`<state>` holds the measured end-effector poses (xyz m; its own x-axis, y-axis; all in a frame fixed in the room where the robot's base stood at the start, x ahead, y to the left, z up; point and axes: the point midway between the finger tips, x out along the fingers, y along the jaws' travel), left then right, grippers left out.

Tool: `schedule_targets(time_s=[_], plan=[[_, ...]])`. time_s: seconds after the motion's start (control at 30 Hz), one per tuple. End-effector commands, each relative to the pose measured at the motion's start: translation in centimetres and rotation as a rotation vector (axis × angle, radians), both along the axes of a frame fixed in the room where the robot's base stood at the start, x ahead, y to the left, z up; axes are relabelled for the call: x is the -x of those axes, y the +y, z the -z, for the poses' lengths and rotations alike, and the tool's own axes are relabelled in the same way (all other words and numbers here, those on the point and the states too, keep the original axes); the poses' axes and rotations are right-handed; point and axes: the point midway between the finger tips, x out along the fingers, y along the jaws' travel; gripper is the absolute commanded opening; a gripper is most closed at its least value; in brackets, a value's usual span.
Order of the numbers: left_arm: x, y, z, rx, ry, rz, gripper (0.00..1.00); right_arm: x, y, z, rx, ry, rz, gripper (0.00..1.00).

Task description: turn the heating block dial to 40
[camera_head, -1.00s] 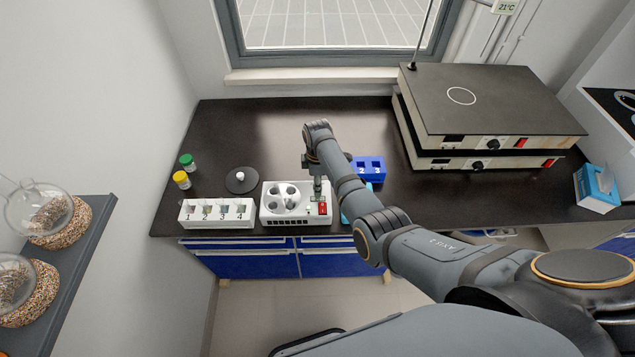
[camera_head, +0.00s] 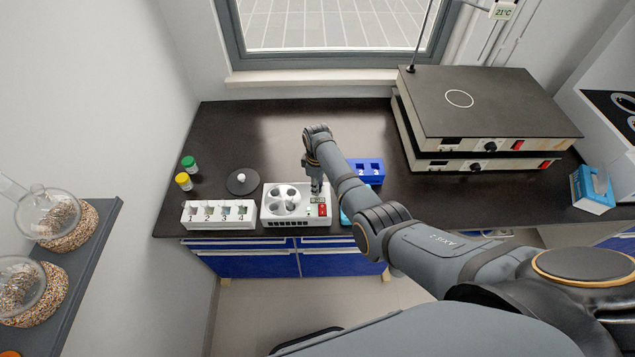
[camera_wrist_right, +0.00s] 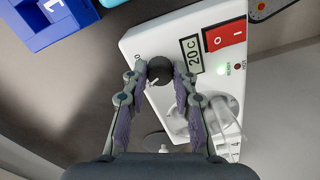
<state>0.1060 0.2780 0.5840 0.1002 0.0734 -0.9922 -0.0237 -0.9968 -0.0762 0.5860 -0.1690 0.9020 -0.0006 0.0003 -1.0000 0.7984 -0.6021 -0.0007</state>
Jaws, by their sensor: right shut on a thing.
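The white heating block (camera_head: 268,217) stands near the front edge of the dark bench, with round wells on its left and a red switch on its right. In the right wrist view, the heating block (camera_wrist_right: 150,42) shows a display (camera_wrist_right: 192,53) reading 20 C, a red switch (camera_wrist_right: 225,37) and a lit green lamp. Its black dial (camera_wrist_right: 160,70) has a pale pointer line. My right gripper (camera_wrist_right: 160,78) is shut on the dial, one finger on each side. In the head view my right gripper (camera_head: 316,186) reaches down over the block's right side. My left gripper is not in view.
A white numbered rack (camera_head: 217,225) stands left of the block, with a black disc (camera_head: 242,182) behind. A blue rack (camera_head: 370,170) is close to my right arm. Green-capped and yellow-capped vials stand at left. Stacked hotplates (camera_head: 490,105) occupy the back right. The back left bench is clear.

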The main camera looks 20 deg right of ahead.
Motion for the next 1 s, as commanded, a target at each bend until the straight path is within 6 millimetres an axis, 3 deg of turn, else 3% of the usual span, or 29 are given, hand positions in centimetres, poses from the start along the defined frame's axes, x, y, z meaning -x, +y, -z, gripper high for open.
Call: schedule_targets(time_s=[0.5,1.0], plan=[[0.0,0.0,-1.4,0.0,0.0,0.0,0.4,-0.1,0.0,-0.1,0.0,-0.001,0.344,0.0],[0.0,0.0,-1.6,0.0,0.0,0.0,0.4,-0.1,0.0,0.0,-0.001,-0.002,0.421,0.0]])
